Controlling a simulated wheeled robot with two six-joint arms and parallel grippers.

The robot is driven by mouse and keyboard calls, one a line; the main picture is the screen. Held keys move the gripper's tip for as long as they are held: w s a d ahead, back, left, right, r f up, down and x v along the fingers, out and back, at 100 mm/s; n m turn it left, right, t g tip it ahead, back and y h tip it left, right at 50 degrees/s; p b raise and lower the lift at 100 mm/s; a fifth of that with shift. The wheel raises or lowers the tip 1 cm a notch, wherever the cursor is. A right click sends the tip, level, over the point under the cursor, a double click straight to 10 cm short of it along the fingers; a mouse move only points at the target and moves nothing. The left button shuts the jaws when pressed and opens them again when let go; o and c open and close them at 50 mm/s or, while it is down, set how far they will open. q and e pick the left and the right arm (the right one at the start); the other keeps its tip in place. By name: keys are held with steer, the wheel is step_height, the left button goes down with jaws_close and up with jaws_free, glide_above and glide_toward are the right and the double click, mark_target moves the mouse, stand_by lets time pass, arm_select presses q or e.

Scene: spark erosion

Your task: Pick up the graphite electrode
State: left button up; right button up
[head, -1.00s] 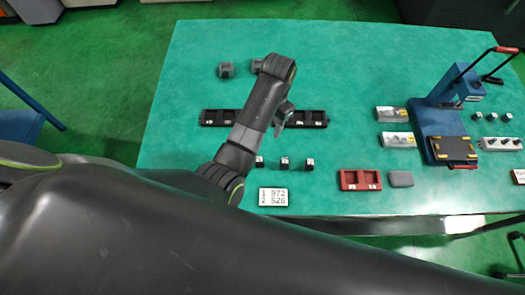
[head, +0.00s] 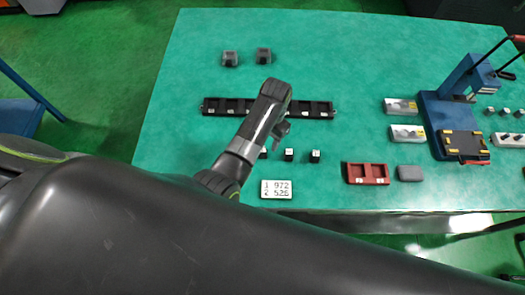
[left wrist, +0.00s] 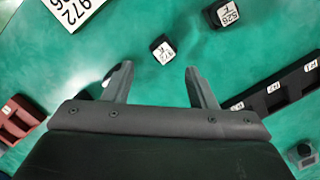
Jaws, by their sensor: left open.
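Small black blocks with white number labels, likely the graphite electrodes, stand in a row on the green table; in the head view the middle one (head: 289,154) and right one (head: 315,156) show clear, and a third (head: 264,153) is partly behind my arm. My left gripper (head: 282,131) is just behind this row, over the table. In the left wrist view its two fingers (left wrist: 161,88) are apart and empty. One labelled block (left wrist: 163,48) lies beyond the gap between the fingertips, and another (left wrist: 222,14) is at upper right. My right gripper is not in view.
A white number card (head: 276,189) lies in front of the blocks. A red tray (head: 367,180), a grey block (head: 410,174) and a blue press (head: 440,115) are to the right.

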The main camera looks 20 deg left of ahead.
mark_target(263, 152)
arm_select(q)
steer(key=shift+s+a+f+p, duration=0.15)
steer(key=shift+f, duration=0.65)
steer(key=shift+s+a+f+p, duration=0.2)
steer(key=shift+f, duration=0.6)
steer(key=shift+s+a+f+p, duration=0.15)
steer(key=shift+f, duration=0.65)
steer(key=c, duration=1.1)
steer(key=shift+r, duration=0.1)
